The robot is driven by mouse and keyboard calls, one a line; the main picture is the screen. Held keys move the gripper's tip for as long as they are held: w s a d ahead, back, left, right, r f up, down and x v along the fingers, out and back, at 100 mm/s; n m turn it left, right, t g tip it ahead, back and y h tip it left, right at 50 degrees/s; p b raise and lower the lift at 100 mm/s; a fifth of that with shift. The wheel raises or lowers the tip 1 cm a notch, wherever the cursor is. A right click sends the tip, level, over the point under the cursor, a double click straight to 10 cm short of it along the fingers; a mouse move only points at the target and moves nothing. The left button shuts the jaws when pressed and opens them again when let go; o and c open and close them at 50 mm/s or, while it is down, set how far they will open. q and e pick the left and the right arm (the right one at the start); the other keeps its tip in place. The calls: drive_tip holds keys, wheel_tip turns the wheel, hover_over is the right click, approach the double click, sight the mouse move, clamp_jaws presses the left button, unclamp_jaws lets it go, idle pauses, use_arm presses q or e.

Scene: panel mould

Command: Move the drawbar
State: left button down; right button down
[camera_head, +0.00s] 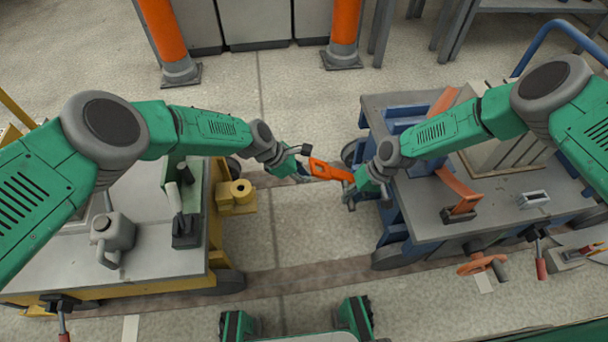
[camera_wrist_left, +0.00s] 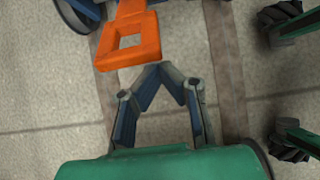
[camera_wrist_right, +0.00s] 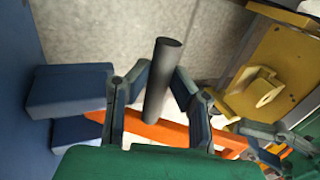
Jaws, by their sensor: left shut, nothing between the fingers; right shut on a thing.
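The orange drawbar (camera_head: 328,171) spans the gap between the two carts, with a square open eye at its left end. The eye (camera_wrist_left: 130,42) shows in the left wrist view just beyond my left fingertips. My left gripper (camera_head: 299,172) is shut and empty beside the eye; whether it touches is unclear. My right gripper (camera_head: 357,190) is shut on a dark upright round handle (camera_wrist_right: 161,80) at the drawbar. The orange bar (camera_wrist_right: 165,133) runs behind the fingers in the right wrist view. Its end at the blue cart is partly hidden by my right gripper.
The blue cart (camera_head: 418,217) stands right, bearing orange and grey parts. The yellow cart (camera_head: 150,235) stands left, with a yellow coupling block (camera_head: 238,193) facing the gap and a grey jug (camera_head: 112,237) on top. Bare floor lies between them.

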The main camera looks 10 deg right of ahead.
use_arm(q)
drive_tip(key=shift+d+r, duration=0.7)
drive_tip(key=shift+r, duration=0.25)
use_arm(e)
drive_tip(key=shift+s+d, duration=0.1)
drive_tip(key=shift+d, duration=0.05)
drive_tip(key=c, duration=1.4)
unclamp_jaws()
drive_tip(key=shift+f, duration=0.15)
use_arm(q)
drive_tip(key=shift+f, duration=0.1)
